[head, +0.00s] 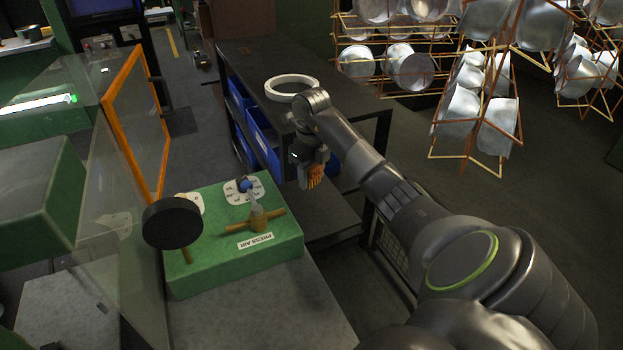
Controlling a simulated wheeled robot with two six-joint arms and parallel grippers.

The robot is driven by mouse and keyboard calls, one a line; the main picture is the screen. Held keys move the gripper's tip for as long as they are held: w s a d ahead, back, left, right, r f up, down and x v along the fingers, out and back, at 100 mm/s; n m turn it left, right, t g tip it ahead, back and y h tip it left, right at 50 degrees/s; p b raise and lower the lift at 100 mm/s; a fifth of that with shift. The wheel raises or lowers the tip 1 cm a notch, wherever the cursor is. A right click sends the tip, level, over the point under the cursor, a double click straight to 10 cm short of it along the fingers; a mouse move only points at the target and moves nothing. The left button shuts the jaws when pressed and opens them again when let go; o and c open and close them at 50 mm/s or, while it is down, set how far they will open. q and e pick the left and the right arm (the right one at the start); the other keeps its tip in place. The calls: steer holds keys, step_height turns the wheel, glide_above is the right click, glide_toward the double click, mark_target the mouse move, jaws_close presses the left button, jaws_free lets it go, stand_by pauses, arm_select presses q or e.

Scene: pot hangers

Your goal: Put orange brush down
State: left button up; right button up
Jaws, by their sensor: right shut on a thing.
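My right gripper (309,174) is shut on the orange brush (316,177), and only a small orange part of the brush shows between and below the fingers. The gripper points down beside the dark shelf unit (350,82), in front of its open side and to the right of the green press box. What lies directly under the brush is hard to tell from this angle. My left gripper is not in view.
A white ring (291,80) lies on the shelf unit's top. Blue bins (262,138) stand inside it. The green box (270,250) has a black disc (172,222) and a tan handle (244,225). Wire racks with metal pots (455,108) hang at upper right.

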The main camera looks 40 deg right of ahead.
mark_target(312, 198)
steer(key=shift+f+b, duration=0.85)
steer(key=shift+f, duration=0.4)
step_height(312, 198, down, 2)
steer(key=shift+f+b, duration=0.25)
steer(key=shift+b, duration=0.75)
steer(key=shift+r, duration=0.1)
steer(key=o, duration=0.4)
steer(key=shift+f, duration=0.2)
steer(key=o, duration=0.5)
steer(key=shift+r, duration=0.1)
